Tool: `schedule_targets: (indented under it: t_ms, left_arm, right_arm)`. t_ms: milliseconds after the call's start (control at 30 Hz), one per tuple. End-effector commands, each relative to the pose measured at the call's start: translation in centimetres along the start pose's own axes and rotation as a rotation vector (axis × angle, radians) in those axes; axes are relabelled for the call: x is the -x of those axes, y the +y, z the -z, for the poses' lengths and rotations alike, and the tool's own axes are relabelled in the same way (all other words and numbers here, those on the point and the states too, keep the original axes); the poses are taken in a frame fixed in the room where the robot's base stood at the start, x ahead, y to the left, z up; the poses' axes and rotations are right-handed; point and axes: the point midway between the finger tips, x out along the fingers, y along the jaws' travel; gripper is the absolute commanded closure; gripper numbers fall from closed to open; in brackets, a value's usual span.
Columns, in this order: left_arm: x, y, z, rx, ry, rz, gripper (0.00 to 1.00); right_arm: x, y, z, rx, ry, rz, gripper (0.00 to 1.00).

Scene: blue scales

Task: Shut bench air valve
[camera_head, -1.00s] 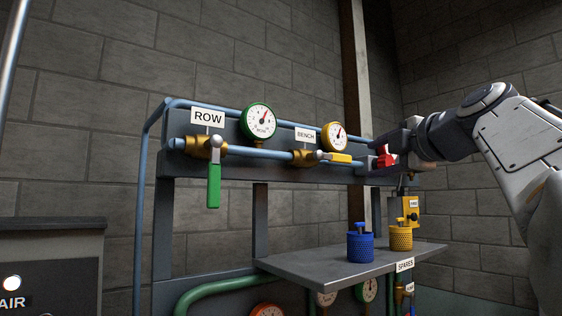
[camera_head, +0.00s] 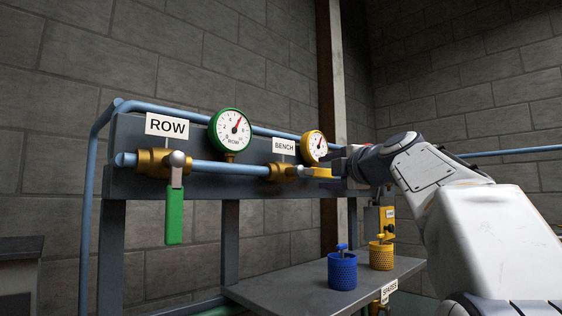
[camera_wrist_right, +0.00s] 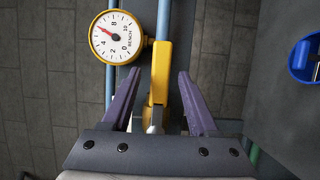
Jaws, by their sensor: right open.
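The bench valve (camera_head: 283,172) is a brass body on the blue pipe under the BENCH sign (camera_head: 285,147). Its yellow handle (camera_head: 318,173) lies along the pipe, pointing right. In the right wrist view the yellow handle (camera_wrist_right: 159,75) runs between my two purple fingers, with visible gaps on both sides. My right gripper (camera_head: 340,168) is open at the handle's free end; its fingers (camera_wrist_right: 159,70) straddle the handle without gripping it. The yellow bench gauge (camera_head: 314,147) also shows in the right wrist view (camera_wrist_right: 117,37), its red needle off zero. My left gripper is out of view.
The ROW valve (camera_head: 163,162) has a green handle (camera_head: 174,215) hanging down, beside a green gauge (camera_head: 230,131). Below, a grey shelf (camera_head: 300,297) marked SPARES holds a blue cup (camera_head: 342,272) and a yellow cup (camera_head: 381,257). A yellow box (camera_head: 387,220) hangs behind.

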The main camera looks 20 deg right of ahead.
Motion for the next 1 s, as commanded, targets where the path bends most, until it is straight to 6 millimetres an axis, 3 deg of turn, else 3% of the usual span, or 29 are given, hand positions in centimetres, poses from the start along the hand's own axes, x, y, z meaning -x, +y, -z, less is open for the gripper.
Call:
schedule_targets:
  t_ms: [33,200,500,533,667,700,1000]
  left_arm:
    - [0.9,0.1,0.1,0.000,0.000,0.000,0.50]
    - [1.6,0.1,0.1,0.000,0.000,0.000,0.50]
    - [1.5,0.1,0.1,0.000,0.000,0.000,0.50]
    - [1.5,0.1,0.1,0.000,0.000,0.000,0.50]
    - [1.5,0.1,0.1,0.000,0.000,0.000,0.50]
    - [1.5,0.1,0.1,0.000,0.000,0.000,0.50]
    - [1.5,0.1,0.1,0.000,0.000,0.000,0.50]
  right_arm:
    - [-0.8,0.3,0.0,-0.003,0.003,0.003,0.40]
    - [-2.1,0.1,0.0,-0.001,0.001,0.001,0.40]
    - [-2.4,-0.1,0.2,0.000,0.003,0.001,0.40]
    - [-2.4,-0.1,0.2,0.000,0.004,0.001,0.44]
    - [-2.4,-0.1,0.3,0.000,0.004,0.001,0.94]
    - [-2.4,-0.1,0.3,0.000,0.004,0.001,1.00]
    - [-2.4,-0.1,0.4,0.000,0.005,0.001,1.00]
